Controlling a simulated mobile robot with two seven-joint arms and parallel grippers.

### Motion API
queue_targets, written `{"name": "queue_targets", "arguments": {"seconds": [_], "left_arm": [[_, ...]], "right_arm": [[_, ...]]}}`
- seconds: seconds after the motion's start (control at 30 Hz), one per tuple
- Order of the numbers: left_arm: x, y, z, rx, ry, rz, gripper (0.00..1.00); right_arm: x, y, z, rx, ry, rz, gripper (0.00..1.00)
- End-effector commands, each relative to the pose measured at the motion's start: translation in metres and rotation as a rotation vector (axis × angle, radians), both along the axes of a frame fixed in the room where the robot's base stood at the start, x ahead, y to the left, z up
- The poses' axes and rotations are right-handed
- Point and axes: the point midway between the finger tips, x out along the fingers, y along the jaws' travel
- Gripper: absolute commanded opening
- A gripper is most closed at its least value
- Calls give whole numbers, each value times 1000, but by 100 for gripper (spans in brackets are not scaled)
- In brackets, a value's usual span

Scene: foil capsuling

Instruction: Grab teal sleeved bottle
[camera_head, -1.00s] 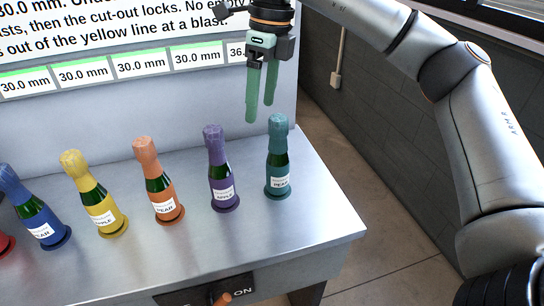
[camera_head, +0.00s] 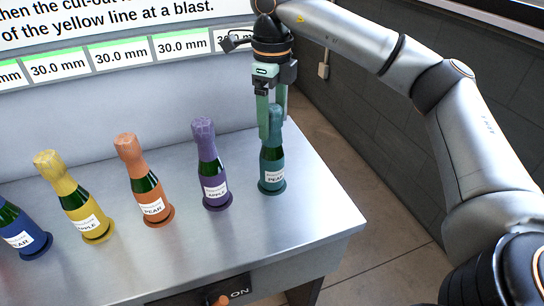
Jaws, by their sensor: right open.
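The teal sleeved bottle (camera_head: 272,165) stands upright on a teal disc at the right end of the row, with a white label reading PEAR. My right gripper (camera_head: 271,112) points down over it, open, with its green fingers around the height of the teal foil top. One finger shows left of the top and the other shows behind or right of it. I cannot tell whether either finger touches the foil. My left gripper is not in view.
The purple bottle (camera_head: 211,170) stands close on the left. Orange (camera_head: 147,185), yellow (camera_head: 78,200) and blue (camera_head: 20,232) bottles continue the row. The metal table (camera_head: 290,225) is clear in front. A switch panel (camera_head: 205,293) is on its front, and a sign wall stands behind.

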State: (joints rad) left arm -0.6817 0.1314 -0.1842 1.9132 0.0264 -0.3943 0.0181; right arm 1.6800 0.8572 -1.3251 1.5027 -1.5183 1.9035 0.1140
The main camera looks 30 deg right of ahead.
Motion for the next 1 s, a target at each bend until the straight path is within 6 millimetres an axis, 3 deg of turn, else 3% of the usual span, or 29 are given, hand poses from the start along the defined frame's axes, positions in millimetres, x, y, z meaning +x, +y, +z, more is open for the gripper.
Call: {"name": "queue_targets", "arguments": {"seconds": [0.13, 0.4, 1.0], "left_arm": [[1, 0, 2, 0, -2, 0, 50], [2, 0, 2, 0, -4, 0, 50], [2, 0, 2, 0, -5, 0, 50]], "right_arm": [[0, 0, -15, -1, 1, 0, 81], [0, 0, -17, 1, -1, 0, 79], [0, 0, -17, 1, -1, 0, 12]]}}
